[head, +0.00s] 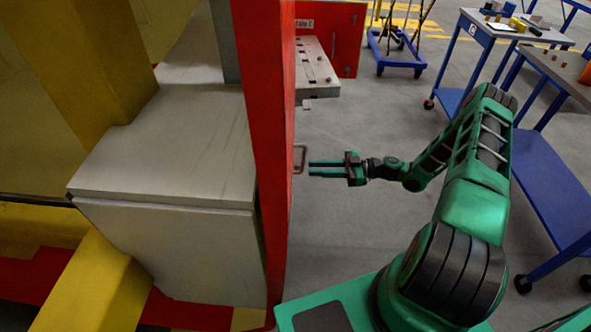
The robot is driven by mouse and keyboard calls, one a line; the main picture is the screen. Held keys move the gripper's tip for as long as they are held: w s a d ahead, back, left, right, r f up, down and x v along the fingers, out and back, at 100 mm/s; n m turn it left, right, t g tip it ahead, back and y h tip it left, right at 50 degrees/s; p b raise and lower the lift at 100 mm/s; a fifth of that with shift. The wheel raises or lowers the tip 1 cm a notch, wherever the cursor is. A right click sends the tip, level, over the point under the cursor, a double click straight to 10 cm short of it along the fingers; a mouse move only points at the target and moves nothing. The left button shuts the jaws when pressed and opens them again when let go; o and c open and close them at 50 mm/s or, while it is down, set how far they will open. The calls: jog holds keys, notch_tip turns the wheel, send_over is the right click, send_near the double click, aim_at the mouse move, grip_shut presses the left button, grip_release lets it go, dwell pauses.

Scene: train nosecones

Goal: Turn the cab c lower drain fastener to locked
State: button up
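My gripper (311,169) points left, with its two green fingers parallel and a gap between them. It is open, and nothing shows between the fingers.
A pale ledge with small knobs (314,72) juts out above my gripper, before a red labelled plate (345,40). A pale cabinet (170,150) and yellow beams stand left. Blue carts (545,180) stand right. Grey floor (350,120) is open between.

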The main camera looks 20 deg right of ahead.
aim_at(298, 169)
jog(key=x, duration=0.6)
jog(key=shift+a, duration=0.4)
jog(key=shift+c, duration=0.3)
jog(key=shift+w, duration=0.1)
grip_shut()
jog(key=shift+a, duration=0.1)
